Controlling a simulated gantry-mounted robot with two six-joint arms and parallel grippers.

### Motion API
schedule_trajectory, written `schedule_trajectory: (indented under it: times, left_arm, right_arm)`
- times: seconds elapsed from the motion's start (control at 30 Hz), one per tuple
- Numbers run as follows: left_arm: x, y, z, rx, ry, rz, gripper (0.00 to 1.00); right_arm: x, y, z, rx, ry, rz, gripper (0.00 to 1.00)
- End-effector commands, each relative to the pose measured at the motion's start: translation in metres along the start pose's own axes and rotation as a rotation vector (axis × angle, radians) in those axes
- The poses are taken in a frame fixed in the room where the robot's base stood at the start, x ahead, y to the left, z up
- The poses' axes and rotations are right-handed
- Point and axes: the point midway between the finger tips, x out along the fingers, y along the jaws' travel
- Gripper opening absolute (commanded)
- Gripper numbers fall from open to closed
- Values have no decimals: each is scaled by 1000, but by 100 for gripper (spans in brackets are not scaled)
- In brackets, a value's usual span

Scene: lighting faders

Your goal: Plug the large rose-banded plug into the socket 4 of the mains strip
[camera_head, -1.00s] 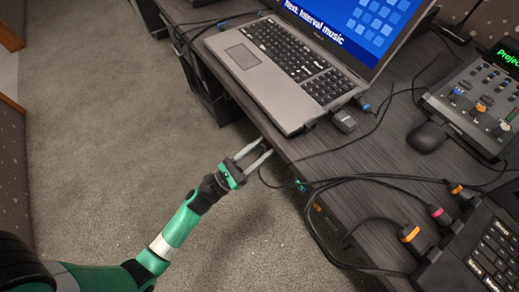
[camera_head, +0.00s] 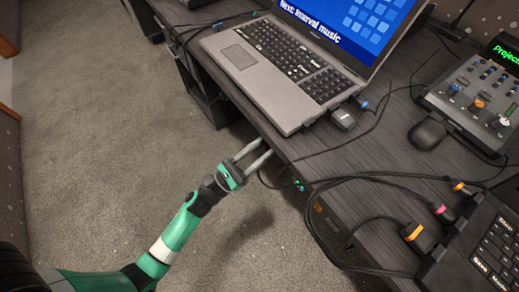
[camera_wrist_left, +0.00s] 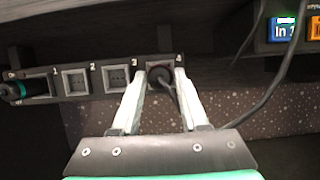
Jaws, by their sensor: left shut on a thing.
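The mains strip (camera_wrist_left: 97,97) runs under the desk edge in the left wrist view, with numbered square sockets. My left gripper (camera_wrist_left: 163,82) is shut on the dark rose-banded plug (camera_wrist_left: 160,74), directly in front of socket 4 (camera_wrist_left: 152,62). The plug lines up with that socket, its cable trailing down to the right; how deep it sits is hidden. Sockets 2 (camera_wrist_left: 75,82) and 3 (camera_wrist_left: 117,77) are empty. In the head view my left gripper (camera_head: 251,157) reaches under the desk edge, hiding the plug. My right gripper is out of view.
Loose black cables (camera_head: 345,180) loop over the desk edge. The carpet at left is clear.

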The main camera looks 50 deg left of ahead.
Motion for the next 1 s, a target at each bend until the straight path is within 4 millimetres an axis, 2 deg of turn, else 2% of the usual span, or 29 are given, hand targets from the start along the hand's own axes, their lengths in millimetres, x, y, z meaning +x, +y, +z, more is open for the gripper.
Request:
schedule_trajectory:
  times: [0.47,0.5,0.67,0.7,1.0]
  left_arm:
    - [0,0,-1,1,5,2,0]
    - [0,0,-2,1,5,2,48]
    - [0,0,-1,1,4,2,76]
    - [0,0,-1,1,4,1,79]
    - [0,0,-1,1,3,1,79]
  right_arm:
    - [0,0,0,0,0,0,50]
    - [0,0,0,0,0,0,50]
    - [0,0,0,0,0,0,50]
    - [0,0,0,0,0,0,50]
    - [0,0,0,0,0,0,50]
